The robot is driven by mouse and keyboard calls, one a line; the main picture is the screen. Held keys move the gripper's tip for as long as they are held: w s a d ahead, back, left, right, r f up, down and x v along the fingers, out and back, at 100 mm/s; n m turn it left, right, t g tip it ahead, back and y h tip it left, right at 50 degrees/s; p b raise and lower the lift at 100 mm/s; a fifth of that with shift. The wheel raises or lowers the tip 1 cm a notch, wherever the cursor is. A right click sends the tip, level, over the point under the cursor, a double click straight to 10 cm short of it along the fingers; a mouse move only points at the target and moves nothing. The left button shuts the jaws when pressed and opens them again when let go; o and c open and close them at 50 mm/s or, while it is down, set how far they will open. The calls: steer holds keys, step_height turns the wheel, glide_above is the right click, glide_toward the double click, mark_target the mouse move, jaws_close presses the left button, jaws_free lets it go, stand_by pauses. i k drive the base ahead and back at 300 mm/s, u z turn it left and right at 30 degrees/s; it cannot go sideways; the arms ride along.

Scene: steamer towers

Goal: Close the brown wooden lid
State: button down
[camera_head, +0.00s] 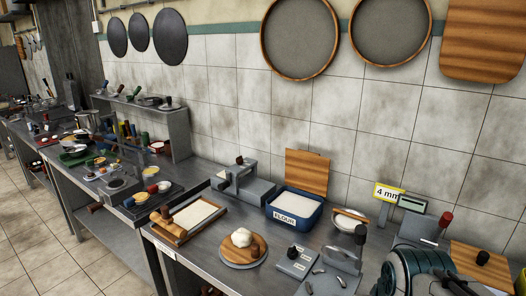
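A brown wooden lid (306,172) stands upright, open, at the back edge of a blue bin (294,216) labelled FLOUR. The bin is uncovered and white flour shows inside. A second brown wooden panel (468,258) with a black knob lies at the far right, partly hidden by my arm. Part of my arm shows at the bottom right, well to the right of the flour bin. The fingers of my gripper cannot be made out.
A rolling tray (181,239) and a round board with dough (231,263) stand left and in front of the bin. A grey device (241,184) is left of it. A bowl (349,221), a yellow "4 mm" sign (389,192) and metal blocks (296,262) are to the right.

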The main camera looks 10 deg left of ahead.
mark_target(307, 171)
steer(key=u, duration=1.8)
steer(key=i, duration=1.8)
steer(key=z, duration=2.75)
